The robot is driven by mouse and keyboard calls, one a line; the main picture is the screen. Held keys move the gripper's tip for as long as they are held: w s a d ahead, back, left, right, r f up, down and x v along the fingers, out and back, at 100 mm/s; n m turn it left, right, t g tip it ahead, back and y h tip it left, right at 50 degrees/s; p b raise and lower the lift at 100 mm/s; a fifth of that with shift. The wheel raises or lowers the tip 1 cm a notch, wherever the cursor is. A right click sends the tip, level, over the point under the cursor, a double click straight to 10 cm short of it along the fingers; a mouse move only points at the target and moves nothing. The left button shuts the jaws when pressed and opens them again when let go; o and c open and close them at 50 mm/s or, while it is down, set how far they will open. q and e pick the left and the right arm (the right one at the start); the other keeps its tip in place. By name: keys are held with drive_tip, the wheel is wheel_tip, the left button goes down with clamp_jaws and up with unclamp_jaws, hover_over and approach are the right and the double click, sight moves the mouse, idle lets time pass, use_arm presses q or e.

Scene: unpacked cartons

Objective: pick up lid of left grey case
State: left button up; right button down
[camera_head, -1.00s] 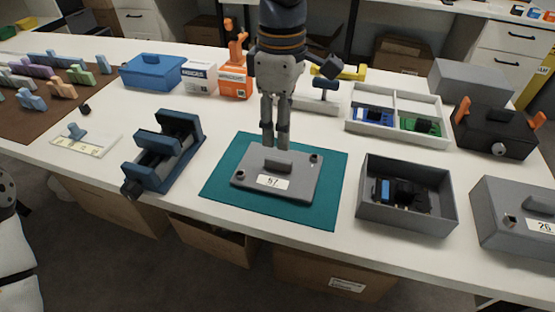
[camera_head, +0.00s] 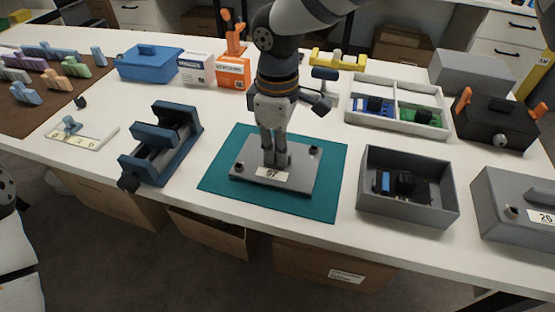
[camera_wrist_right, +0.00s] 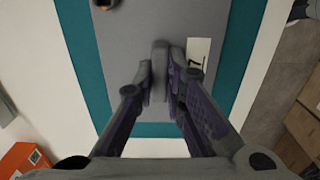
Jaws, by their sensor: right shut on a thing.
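A flat grey lid (camera_head: 250,178) with a white label reading 57 lies on a teal mat (camera_head: 328,200) near the table's front edge. My right gripper (camera_head: 275,160) points down over its middle and is shut on the lid's raised handle. In the right wrist view the fingers (camera_wrist_right: 162,88) close around the grey handle (camera_wrist_right: 159,65), and the lid (camera_wrist_right: 135,30) appears flat on the mat. The open grey case (camera_head: 410,213) stands right of the mat, with dark and blue parts inside. My left gripper is out of view.
A blue vise (camera_head: 160,147) stands left of the mat. A closed grey case (camera_head: 512,212) is at the right edge. Behind are a white divided tray (camera_head: 395,105), an orange box (camera_head: 233,72) and a black case (camera_head: 490,125).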

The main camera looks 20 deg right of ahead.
drive_tip(key=r, duration=0.2)
drive_tip(key=s+r, duration=0.1)
drive_tip(key=r, duration=0.2)
drive_tip(key=shift+r+p, duration=0.1)
drive_tip(key=shift+p, duration=0.3)
use_arm(q)
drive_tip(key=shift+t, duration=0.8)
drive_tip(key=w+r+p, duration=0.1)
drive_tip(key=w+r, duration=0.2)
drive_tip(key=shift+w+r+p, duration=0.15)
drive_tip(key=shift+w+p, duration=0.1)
drive_tip(key=shift+p, duration=0.15)
use_arm(e)
drive_tip(key=s+a+r, duration=0.2)
drive_tip(key=s+r, duration=0.5)
drive_tip(key=s, duration=0.6)
drive_tip(key=shift+r, duration=0.4)
